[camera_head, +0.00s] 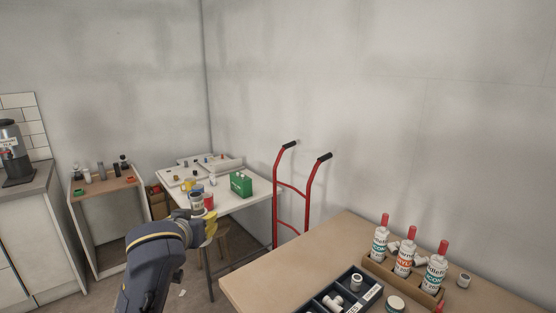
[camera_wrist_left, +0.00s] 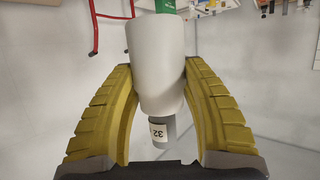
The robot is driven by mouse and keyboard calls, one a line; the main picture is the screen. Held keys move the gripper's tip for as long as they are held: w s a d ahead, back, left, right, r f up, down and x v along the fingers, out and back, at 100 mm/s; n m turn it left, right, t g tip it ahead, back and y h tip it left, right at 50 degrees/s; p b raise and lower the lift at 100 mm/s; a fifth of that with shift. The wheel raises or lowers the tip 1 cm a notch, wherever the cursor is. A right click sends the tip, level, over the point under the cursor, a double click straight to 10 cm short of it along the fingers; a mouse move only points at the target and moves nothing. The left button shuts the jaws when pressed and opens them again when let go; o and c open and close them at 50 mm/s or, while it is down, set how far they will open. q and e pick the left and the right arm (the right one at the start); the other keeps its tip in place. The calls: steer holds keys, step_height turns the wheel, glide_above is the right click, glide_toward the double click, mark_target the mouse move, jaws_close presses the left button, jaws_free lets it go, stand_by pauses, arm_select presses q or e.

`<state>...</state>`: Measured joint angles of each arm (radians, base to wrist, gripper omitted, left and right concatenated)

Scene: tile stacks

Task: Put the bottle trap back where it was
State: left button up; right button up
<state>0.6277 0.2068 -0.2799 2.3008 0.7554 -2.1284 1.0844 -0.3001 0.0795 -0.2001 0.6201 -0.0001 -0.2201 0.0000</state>
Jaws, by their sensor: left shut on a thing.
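My left gripper (camera_wrist_left: 160,100) is shut on a white cylinder with a grey end marked 32, which I take for the bottle trap (camera_wrist_left: 155,60). The yellow fingers press on its two sides, and its far end hides part of a green thing behind it. In the head view my left gripper (camera_head: 210,226) is at the front of the white table (camera_head: 243,200), low behind my dark wrist. My right gripper is not in view.
A green box (camera_head: 241,184), a red can (camera_head: 208,202) and white trays (camera_head: 220,164) are around the white table. A red hand truck (camera_head: 309,195) stands beside it. The near bench (camera_head: 290,265) bears a dark compartment tray (camera_head: 325,298) and red-capped bottles (camera_head: 406,260) in a wooden holder.

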arm_select(q)
steer(key=shift+f, duration=0.3)
steer(key=shift+d+r, duration=0.1)
steer(key=shift+d, duration=0.1)
steer(key=shift+s+d+r, duration=0.15)
steer(key=shift+r, duration=0.65)
steer(key=s+f, duration=0.4)
steer(key=f, duration=0.3)
steer(key=s+f, duration=0.4)
steer(key=f, duration=0.3)
steer(key=shift+s+a+f, duration=0.3)
steer(key=shift+s+f, duration=0.05)
steer(key=shift+f, duration=0.05)
